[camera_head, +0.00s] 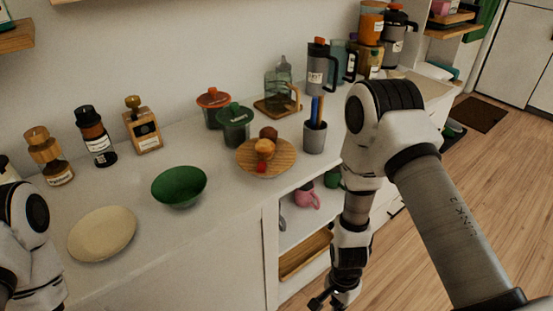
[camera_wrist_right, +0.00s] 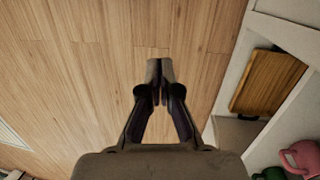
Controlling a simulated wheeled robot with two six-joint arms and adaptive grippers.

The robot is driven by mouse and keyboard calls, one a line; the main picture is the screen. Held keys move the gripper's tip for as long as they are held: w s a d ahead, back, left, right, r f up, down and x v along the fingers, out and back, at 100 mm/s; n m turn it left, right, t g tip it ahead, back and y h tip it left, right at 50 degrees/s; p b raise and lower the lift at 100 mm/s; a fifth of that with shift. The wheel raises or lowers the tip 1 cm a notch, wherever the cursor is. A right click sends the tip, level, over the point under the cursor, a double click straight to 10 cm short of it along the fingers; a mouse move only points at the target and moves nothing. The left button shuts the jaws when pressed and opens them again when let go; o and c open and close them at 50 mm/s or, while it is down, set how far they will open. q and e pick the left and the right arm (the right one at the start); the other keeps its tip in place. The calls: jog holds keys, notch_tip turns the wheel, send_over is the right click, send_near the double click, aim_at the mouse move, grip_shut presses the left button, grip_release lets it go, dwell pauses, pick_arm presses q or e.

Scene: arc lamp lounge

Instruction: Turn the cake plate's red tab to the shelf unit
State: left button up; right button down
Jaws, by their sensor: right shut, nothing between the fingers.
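The cake plate (camera_head: 280,170) is a round wooden board on the white counter, with several brown and orange cakes on it. Its red tab (camera_head: 262,168) shows at the front rim, facing the counter's front edge. My right gripper (camera_head: 322,299) hangs low in front of the counter, below the plate and apart from it. In the right wrist view its fingers (camera_wrist_right: 160,82) are together and empty over the wooden floor. My left arm shows at the left edge, with its gripper out of view. Shelves with goods (camera_head: 452,17) stand at the upper right.
A green bowl (camera_head: 180,187) and a cream plate (camera_head: 101,234) stand left of the cake plate. A pink mug (camera_head: 306,197) sits in the open compartment below.

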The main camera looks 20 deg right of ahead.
jog(key=w+r+m+t+y+p, duration=0.1)
jog(key=w+r+m+p, duration=0.5)
jog(key=w+r, duration=0.8)
jog(key=m+t+y+p, duration=0.2)
jog(key=m+t+p, duration=0.1)
jog(key=m+p, duration=0.15)
send_near(270, 170)
jog(key=s+d+r, duration=0.3)
jog(key=d, duration=0.2)
jog(key=shift+n, duration=0.35)
jog(key=x, duration=0.9)
jog(key=shift+w+a+f, duration=0.15)
jog(key=shift+w, duration=0.15)
jog(key=a, duration=0.1)
jog(key=w+a, duration=0.1)
jog(key=a, duration=0.1)
jog(key=shift+w+a+f+p, duration=0.1)
jog(key=shift+w+f+p, duration=0.1)
jog(key=shift+w+p, duration=0.15)
jog(key=shift+a, duration=0.4)
jog(key=shift+w+d, duration=0.1)
jog(key=shift+d, duration=0.05)
